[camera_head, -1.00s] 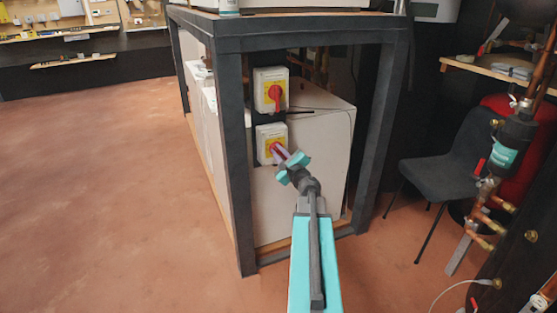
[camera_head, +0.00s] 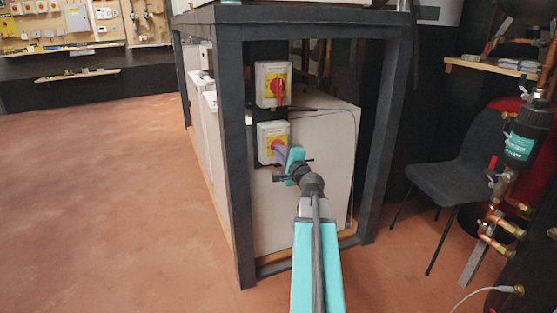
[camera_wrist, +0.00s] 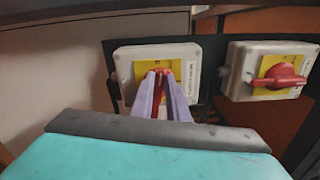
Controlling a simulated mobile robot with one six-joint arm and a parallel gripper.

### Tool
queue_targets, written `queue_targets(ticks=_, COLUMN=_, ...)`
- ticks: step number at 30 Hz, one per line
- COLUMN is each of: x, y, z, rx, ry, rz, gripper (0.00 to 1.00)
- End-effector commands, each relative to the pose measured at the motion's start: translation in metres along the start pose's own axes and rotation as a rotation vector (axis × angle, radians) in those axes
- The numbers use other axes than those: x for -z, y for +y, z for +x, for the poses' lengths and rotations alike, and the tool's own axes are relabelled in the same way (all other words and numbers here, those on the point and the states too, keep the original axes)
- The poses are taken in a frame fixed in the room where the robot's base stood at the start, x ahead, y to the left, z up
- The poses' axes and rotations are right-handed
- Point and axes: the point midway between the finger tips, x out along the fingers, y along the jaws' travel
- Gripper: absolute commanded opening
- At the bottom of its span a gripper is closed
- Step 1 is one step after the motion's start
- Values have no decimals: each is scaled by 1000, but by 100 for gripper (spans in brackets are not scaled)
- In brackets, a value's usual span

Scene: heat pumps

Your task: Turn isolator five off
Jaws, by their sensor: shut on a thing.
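Two grey isolator boxes with yellow plates and red rotary handles are mounted one above the other. My gripper (camera_head: 281,152) is at the lower isolator (camera_head: 272,130). In the wrist view, its two pale purple fingers (camera_wrist: 160,80) are shut on the red handle (camera_wrist: 160,72) of the left isolator (camera_wrist: 126,72), one on each side. That handle lies across the direction of the other isolator's handle. The upper isolator (camera_head: 265,86), on the right in the wrist view (camera_wrist: 238,82), is untouched, its handle upright in the head view. The label lettering is too small to read.
A white box (camera_head: 325,140) stands behind my gripper. A dark chair (camera_head: 455,160) and copper pipework (camera_head: 497,240) are on the right. Open floor (camera_head: 110,200) lies left.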

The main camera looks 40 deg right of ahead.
Motion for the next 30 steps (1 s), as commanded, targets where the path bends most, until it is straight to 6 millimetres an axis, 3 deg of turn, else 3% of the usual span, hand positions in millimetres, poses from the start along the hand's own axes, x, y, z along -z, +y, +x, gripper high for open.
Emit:
queue_targets(ticks=12, x=-2, y=4, z=1, rx=1, ry=-5, rz=-190, gripper=0)
queue_targets(ticks=28, x=-2, y=3, z=1, rx=0, ry=-5, rz=-218, gripper=0)
queue_targets(ticks=29, x=-2, y=3, z=1, rx=0, ry=-5, rz=-218, gripper=16)
queue_targets(ticks=30, x=-1, y=3, z=1, rx=0, ry=-4, rz=-217, gripper=23)
